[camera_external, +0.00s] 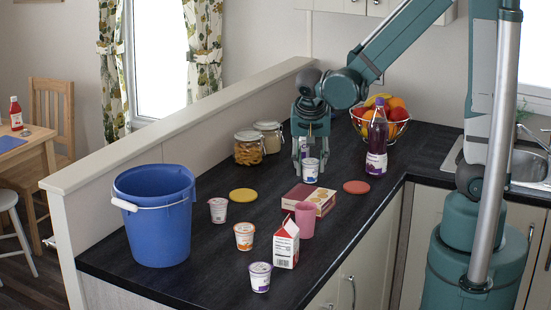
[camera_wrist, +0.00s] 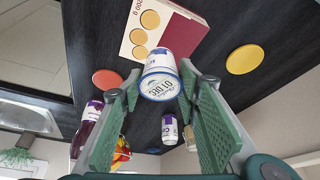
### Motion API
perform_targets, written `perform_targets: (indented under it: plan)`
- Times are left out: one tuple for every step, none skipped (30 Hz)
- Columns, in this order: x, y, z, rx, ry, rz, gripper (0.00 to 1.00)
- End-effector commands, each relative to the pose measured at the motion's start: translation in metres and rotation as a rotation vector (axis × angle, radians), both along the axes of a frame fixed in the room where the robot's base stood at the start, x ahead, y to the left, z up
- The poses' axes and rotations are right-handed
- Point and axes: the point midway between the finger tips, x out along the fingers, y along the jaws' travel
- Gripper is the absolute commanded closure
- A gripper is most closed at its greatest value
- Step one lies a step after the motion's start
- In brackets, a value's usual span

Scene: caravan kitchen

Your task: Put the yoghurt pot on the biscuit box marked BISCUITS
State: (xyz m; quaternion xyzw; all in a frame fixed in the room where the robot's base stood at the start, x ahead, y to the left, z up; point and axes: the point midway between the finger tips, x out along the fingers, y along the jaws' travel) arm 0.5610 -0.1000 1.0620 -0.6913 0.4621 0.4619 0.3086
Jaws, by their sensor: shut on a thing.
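The held yoghurt pot (camera_external: 311,170) is white with a purple-blue label; its lid, printed with "01 DEC", faces up in the wrist view (camera_wrist: 160,87). My gripper (camera_external: 311,165) is shut on the pot, with a finger at each side. I cannot tell if the pot's base touches the counter. The biscuit box (camera_external: 300,196) lies flat on the counter in front of the gripper, cream and dark red with round biscuits pictured. It also shows beyond the pot in the wrist view (camera_wrist: 188,25). The word BISCUITS is not readable here.
A pink cup (camera_external: 305,220) and a milk carton (camera_external: 285,244) stand close before the box. Red (camera_external: 356,187) and yellow (camera_external: 243,195) discs flank it. Other pots (camera_external: 244,236), a blue bucket (camera_external: 155,215), jars (camera_external: 249,148), a purple bottle (camera_external: 377,145) and a fruit bowl (camera_external: 398,114) surround.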

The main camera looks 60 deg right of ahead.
Motion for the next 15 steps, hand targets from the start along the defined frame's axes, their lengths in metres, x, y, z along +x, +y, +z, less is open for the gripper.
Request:
perform_targets:
  plan:
    - [0.0, 0.0, -0.001, 0.0, 0.0, 0.0, 0.81]
    - [0.0, 0.0, -0.001, 0.0, 0.0, 0.0, 0.81]
    - [0.0, 0.0, -0.003, 0.0, 0.0, 0.0, 0.81]
    - [0.0, 0.0, -0.004, 0.0, 0.0, 0.0, 0.81]
    - [0.0, 0.0, -0.006, 0.0, 0.0, 0.0, 0.81]
    - [0.0, 0.0, -0.009, 0.0, 0.0, 0.0, 0.81]
    - [0.0, 0.0, -0.012, 0.0, 0.0, 0.0, 0.81]
    - [0.001, 0.0, -0.014, 0.0, 0.0, 0.0, 0.81]
    - [0.0, 0.0, -0.018, 0.0, 0.0, 0.0, 0.81]
    - [0.0, 0.0, -0.021, 0.0, 0.0, 0.0, 0.81]
    - [0.0, 0.0, -0.024, 0.0, 0.0, 0.0, 0.81]
    - [0.001, 0.0, -0.028, 0.0, 0.0, 0.0, 0.81]
    - [0.001, 0.0, -0.03, 0.0, 0.0, 0.0, 0.81]
    - [0.001, 0.0, -0.033, 0.0, 0.0, 0.0, 0.81]
    - [0.0, 0.0, -0.036, 0.0, 0.0, 0.0, 0.81]
